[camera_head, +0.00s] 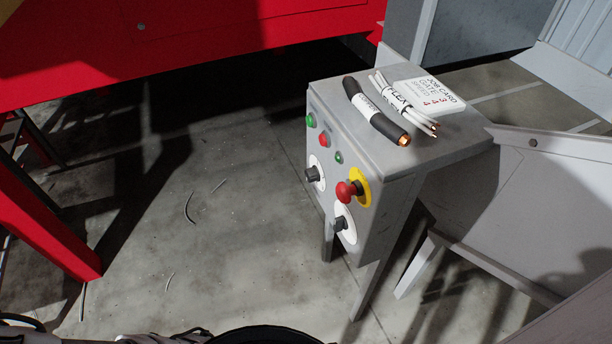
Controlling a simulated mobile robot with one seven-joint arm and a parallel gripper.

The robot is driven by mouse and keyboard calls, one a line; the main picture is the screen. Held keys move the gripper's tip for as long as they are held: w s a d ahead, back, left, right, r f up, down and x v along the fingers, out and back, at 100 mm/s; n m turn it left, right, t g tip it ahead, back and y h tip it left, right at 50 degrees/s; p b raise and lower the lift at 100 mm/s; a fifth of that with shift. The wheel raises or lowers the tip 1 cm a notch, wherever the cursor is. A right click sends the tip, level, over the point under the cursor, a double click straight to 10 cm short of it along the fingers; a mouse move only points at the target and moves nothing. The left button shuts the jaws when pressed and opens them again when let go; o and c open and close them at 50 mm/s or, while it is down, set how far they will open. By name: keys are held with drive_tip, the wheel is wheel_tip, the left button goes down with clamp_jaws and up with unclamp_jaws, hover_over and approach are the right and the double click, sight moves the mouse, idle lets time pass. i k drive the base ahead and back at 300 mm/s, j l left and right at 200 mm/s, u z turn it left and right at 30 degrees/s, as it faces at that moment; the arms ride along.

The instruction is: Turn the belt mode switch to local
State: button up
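A grey control box (375,185) stands on legs right of centre. Its front panel faces left and carries two dark rotary knobs on white round plates, an upper one (312,174) and a lower one (340,223). Their labels are too small to read, so I cannot tell which is the belt mode switch or where either points. The panel also has green buttons (310,120), a red button (323,140) and a red mushroom button (346,191) on a yellow plate. My gripper is not seen; only dark parts, probably my own, show at the bottom edge.
On the box top lie a thick black cable piece (372,108), a bundle of white cables (400,104) and a job card (430,92). A red machine frame (200,40) is at upper left, a grey chute (540,190) at right. The floor left of the panel is mostly clear.

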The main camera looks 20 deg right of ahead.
sight(340, 223)
drive_tip(key=z, duration=0.7)
drive_tip(key=k+l+u, duration=0.15)
drive_tip(key=u, duration=0.2)
drive_tip(key=k+u, duration=0.35)
